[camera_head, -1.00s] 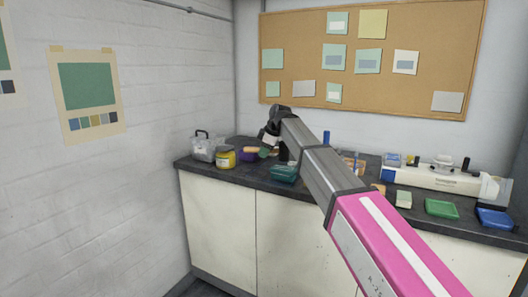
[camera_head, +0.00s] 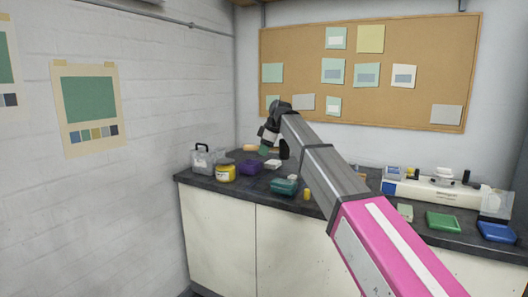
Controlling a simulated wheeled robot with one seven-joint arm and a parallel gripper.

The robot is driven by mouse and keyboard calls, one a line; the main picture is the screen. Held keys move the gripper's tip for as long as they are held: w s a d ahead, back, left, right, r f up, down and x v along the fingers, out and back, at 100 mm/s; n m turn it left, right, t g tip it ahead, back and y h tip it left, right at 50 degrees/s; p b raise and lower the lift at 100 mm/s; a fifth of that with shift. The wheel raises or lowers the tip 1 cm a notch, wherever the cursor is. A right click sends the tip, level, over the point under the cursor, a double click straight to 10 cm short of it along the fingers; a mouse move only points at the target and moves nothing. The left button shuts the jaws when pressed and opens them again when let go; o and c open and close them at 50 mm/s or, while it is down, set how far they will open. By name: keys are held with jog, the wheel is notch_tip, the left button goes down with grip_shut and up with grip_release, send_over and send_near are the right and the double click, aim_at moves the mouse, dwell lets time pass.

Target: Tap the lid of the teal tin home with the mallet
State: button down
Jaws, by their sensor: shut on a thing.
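The teal tin (camera_head: 284,187) stands on the dark counter near its front edge, below and a little right of my gripper. It is small here, and I cannot tell how its lid sits. My gripper (camera_head: 266,144) is above the counter, behind and left of the tin, clear of it. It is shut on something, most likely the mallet. A tan, handle-like piece (camera_head: 249,150) shows to its left and a green piece (camera_head: 263,152) just below it. My wrist hides part of what is held.
On the counter (camera_head: 330,212) are a clear box (camera_head: 202,160), a yellow jar (camera_head: 225,173), a purple container (camera_head: 250,167), a white block (camera_head: 272,164) and a small yellow piece (camera_head: 306,194). A white machine (camera_head: 430,194), green tray (camera_head: 443,222) and blue tray (camera_head: 497,231) stand right.

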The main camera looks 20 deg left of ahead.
dwell(0.5)
notch_tip(320, 180, down, 10)
jog(key=shift+f, duration=0.2)
notch_tip(320, 180, up, 10)
jog(key=shift+r, duration=0.15)
jog(key=shift+r, duration=0.1)
dwell(0.3)
jog(key=shift+r, duration=1.9)
jog(key=shift+w, duration=0.1)
